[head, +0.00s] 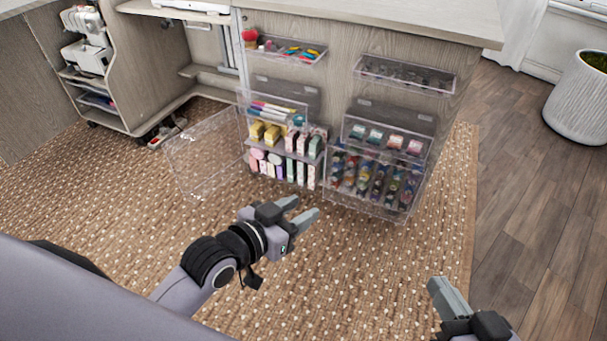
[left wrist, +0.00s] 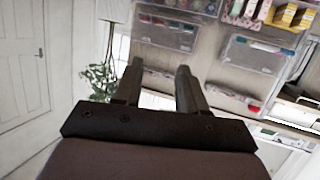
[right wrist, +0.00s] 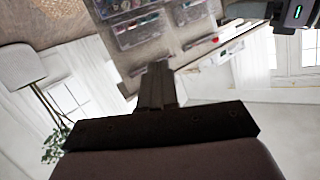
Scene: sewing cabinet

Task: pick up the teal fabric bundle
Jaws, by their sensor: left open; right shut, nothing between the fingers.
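Small teal and pink bundles sit in a clear bin (head: 387,150) on the right of the cabinet front. A teal one (head: 357,135) is at the left end of that row; I cannot tell surely which item is the teal fabric bundle. My left gripper (head: 303,210) is open and empty, below and in front of the bins, apart from them. Its fingers also show in the left wrist view (left wrist: 160,72). My right gripper (head: 450,296) is shut and empty at the lower right, well away from the bins; its fingers are together in the right wrist view (right wrist: 157,72).
A bin of thread spools (head: 375,185) hangs below the bundles. Left of it are yellow boxes (head: 264,134) and pale items. An open clear door (head: 205,158) sticks out left. The countertop (head: 400,22) overhangs the bins. A planter (head: 578,98) stands right. The carpet is clear.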

